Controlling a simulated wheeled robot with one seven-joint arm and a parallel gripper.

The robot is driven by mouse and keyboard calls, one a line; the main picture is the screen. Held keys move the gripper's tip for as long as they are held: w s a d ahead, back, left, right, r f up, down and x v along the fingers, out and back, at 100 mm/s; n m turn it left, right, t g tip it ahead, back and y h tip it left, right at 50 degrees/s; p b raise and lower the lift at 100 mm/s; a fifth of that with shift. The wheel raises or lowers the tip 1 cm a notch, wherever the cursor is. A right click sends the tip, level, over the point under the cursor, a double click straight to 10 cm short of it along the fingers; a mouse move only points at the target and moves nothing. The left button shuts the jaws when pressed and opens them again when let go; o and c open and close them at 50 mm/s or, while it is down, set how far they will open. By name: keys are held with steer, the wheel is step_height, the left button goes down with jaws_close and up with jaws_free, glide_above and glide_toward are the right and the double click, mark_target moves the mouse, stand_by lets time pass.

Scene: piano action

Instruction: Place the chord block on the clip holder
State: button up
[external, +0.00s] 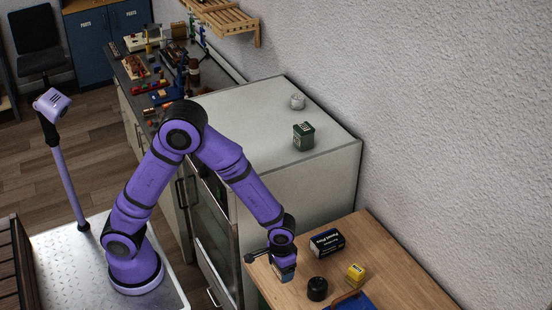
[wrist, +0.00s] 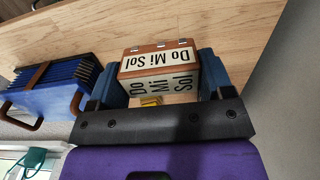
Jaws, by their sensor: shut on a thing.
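The chord block (wrist: 160,68) is a brown-edged block with white faces lettered "Do Mi Sol". In the wrist view it sits between the two blue fingers of my gripper (wrist: 160,75), which is shut on it. In the external view my gripper (external: 284,273) is over the near left part of the wooden table (external: 410,275), and I cannot make out the block there. A blue object with brown handles and dark upright leaves (wrist: 50,92) is at the left of the wrist view. I cannot tell whether it is the clip holder.
On the table are a black box (external: 327,243), a black round jar (external: 317,288) and a yellow block (external: 356,272). A blue item with a brown handle (external: 352,301) is cut off at the bottom edge. A pale cabinet (external: 270,140) and textured wall (external: 450,130) stand behind.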

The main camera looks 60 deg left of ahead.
glide_above(318, 283)
steer(key=shift+f, duration=2.35)
steer(key=shift+f, duration=0.15)
steer(key=o, duration=0.9)
